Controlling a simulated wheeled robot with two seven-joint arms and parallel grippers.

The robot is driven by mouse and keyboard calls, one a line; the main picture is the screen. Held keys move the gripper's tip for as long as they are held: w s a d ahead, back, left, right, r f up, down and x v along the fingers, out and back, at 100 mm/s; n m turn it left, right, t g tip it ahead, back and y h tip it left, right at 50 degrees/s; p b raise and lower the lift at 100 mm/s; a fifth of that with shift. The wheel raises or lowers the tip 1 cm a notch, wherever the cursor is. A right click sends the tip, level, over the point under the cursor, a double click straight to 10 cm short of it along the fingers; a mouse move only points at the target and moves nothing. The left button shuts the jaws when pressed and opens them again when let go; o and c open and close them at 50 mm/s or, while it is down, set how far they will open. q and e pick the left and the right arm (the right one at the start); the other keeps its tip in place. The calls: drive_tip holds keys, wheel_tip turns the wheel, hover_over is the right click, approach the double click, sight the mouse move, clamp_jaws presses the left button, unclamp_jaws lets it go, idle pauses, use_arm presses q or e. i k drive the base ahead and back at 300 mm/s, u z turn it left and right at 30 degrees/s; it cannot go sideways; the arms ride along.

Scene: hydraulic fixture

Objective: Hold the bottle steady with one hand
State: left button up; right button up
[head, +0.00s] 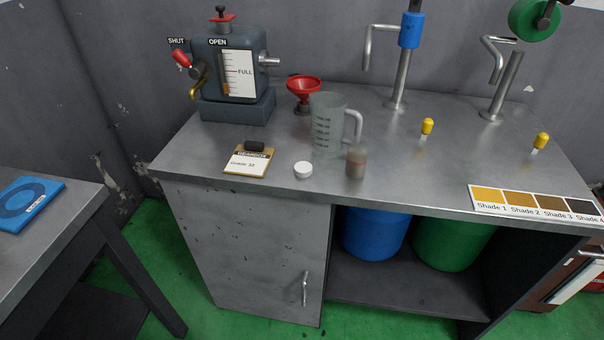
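A small clear bottle (356,163) with brownish contents stands upright near the front edge of the metal bench (410,170). Its top looks open. A white round cap (303,170) lies on the bench to its left. A clear measuring jug (327,125) with a handle stands just behind the bottle and to its left. Neither of my grippers shows in the head view, and nothing is touching the bottle.
A tank with a gauge (238,70), a red funnel (304,90) and a label clipboard (249,161) are at left. Taps (400,75) rise behind. Yellow-topped droppers (427,128) and a shade card (535,203) are at right. Clear bench lies right of the bottle.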

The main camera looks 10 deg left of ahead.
sight(357, 151)
drive_tip(key=k, duration=1.3)
drive_tip(key=z, duration=0.55)
drive_tip(key=i, duration=1.9)
drive_tip(key=u, duration=0.7)
